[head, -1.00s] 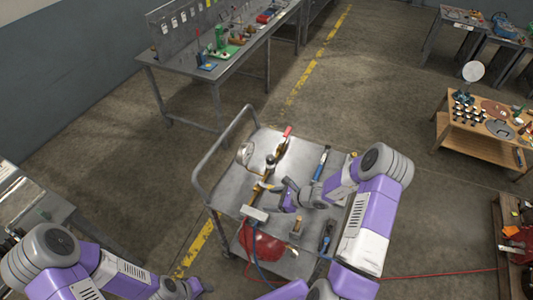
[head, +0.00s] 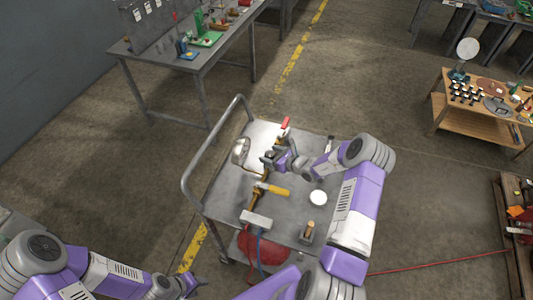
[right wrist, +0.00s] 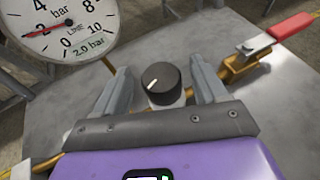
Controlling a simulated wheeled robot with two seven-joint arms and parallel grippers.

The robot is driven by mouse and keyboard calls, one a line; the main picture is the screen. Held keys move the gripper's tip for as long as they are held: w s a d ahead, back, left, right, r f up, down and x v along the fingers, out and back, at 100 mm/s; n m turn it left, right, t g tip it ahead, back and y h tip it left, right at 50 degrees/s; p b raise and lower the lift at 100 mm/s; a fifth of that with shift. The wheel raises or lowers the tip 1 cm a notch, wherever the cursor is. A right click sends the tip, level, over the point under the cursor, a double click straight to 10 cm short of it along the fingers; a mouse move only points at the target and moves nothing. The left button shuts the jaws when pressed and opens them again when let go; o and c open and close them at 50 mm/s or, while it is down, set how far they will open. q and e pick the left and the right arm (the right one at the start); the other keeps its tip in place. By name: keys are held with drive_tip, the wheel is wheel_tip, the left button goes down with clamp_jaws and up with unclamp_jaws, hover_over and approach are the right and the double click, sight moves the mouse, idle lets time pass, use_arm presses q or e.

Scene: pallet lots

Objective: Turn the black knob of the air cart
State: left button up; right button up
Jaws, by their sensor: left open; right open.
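The black knob (right wrist: 161,82), round with a white pointer mark, stands on a pale base in the right wrist view. My right gripper (right wrist: 162,88) is open, with one finger on each side of the knob and visible gaps to it. In the head view my right gripper (head: 274,160) is over the far part of the grey air cart (head: 223,187) and largely hides the knob. A round gauge (right wrist: 60,28) marked in bar stands left of the knob. My left gripper (head: 192,284) is low at the left, away from the cart; its fingers are small there.
A red-handled brass valve (right wrist: 248,62) is right of the knob. A yellow-handled valve (head: 272,189), a white disc (head: 318,197) and a red coiled hose (head: 262,250) are on the cart. The cart's tube handle (head: 190,170) rises at its left. A workbench (head: 195,65) stands behind.

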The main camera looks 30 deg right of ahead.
drive_tip(key=x, duration=0.2)
drive_tip(key=shift+w+a+f, duration=0.1)
drive_tip(key=shift+w+f, duration=0.1)
drive_tip(key=shift+w, duration=0.15)
drive_tip(key=c, duration=1)
drive_tip(key=shift+o, duration=0.2)
